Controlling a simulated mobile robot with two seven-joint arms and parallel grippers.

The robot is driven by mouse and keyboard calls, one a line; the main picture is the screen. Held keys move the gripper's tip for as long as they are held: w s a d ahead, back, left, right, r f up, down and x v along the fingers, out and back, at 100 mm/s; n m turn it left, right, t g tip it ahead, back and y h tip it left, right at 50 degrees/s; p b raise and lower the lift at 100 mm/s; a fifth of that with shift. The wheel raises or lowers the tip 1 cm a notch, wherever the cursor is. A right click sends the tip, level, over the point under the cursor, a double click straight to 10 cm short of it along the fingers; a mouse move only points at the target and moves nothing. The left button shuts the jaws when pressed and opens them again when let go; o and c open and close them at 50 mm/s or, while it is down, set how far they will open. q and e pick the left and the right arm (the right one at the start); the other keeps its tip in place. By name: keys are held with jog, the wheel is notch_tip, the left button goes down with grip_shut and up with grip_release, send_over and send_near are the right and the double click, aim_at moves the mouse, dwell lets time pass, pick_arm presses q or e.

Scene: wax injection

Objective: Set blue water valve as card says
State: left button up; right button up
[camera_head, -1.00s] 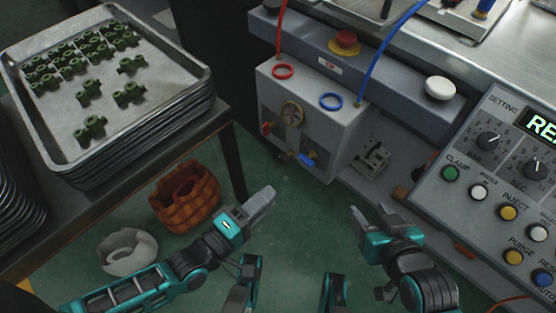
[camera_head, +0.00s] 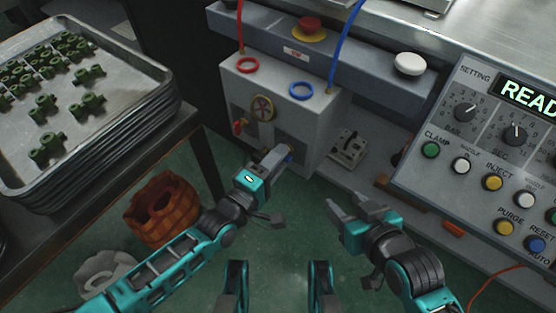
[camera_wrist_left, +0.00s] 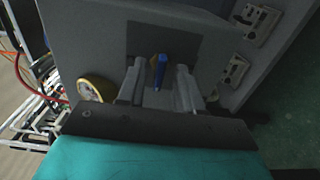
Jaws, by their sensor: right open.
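The blue water valve (camera_head: 291,158) is a small blue lever low on the front of a grey box (camera_head: 315,115), mostly hidden behind my left gripper (camera_head: 277,157) in the head view. In the left wrist view the blue lever (camera_wrist_left: 161,72) stands upright in the picture, between and just beyond the fingertips. The left gripper's fingers (camera_wrist_left: 160,84) are apart, with gaps on both sides of the lever; contact is not visible. My right gripper (camera_head: 350,206) is open and empty over the floor. I see no readable card.
Red (camera_head: 248,65) and blue (camera_head: 301,90) rings with hoses are on the box top. A control panel (camera_head: 470,140) is right; stacked trays (camera_head: 130,125) are left.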

jog(key=shift+w+a+r, duration=0.1)
jog(key=shift+w+r, duration=0.05)
jog(key=shift+r, duration=0.05)
pick_arm(q)
jog(key=shift+c, duration=0.5)
grip_shut()
pick_arm(e)
jog(key=shift+f, duration=0.2)
pick_arm(q)
jog(key=shift+m, duration=0.3)
jog(key=shift+m+p, duration=2.4)
jog(key=shift+m, duration=6.2)
pick_arm(e)
jog(key=shift+s+d+r, duration=0.2)
jog(key=shift+d+r, duration=0.2)
jog(key=shift+r, duration=0.15)
jog(key=shift+s+d+r, duration=0.15)
jog(key=shift+d+r, duration=0.25)
jog(key=shift+r, duration=0.15)
